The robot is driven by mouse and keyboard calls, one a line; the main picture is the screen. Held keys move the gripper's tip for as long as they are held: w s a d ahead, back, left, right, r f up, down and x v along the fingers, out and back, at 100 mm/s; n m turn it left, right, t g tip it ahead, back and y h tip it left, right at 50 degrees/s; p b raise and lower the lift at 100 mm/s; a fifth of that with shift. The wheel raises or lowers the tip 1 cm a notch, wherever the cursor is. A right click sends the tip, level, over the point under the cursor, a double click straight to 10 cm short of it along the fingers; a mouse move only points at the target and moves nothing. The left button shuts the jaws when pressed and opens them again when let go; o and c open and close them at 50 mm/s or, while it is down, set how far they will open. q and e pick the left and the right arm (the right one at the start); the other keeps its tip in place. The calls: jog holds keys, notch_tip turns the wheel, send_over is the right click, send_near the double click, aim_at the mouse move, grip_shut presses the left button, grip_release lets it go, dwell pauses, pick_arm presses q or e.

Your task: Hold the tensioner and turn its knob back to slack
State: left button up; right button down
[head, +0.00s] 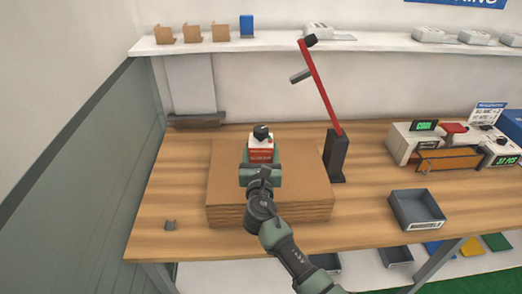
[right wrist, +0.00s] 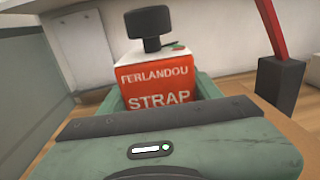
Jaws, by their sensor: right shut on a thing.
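The tensioner (head: 261,150) is a red and white block with lettering and a black knob (head: 262,132) on top. It stands upright over the brown cardboard stack (head: 225,185) on the table. In the right wrist view the tensioner (right wrist: 158,85) fills the middle, with its black knob (right wrist: 147,27) uppermost and bare. My right gripper (head: 261,165) is shut on the tensioner's body from the front. Its green housing hides the tensioner's lower part, so I cannot tell whether the tensioner touches the cardboard. My left gripper is in neither view.
A red arm on a dark post (head: 337,157) stands right of the cardboard. A grey tray (head: 416,209) lies farther right, near the front edge. A white machine (head: 405,140) stands behind it. A shelf (head: 280,43) runs along the back wall. The table's left front is mostly clear.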

jog(key=shift+f+b, duration=2.4)
jog(key=shift+f, duration=0.3)
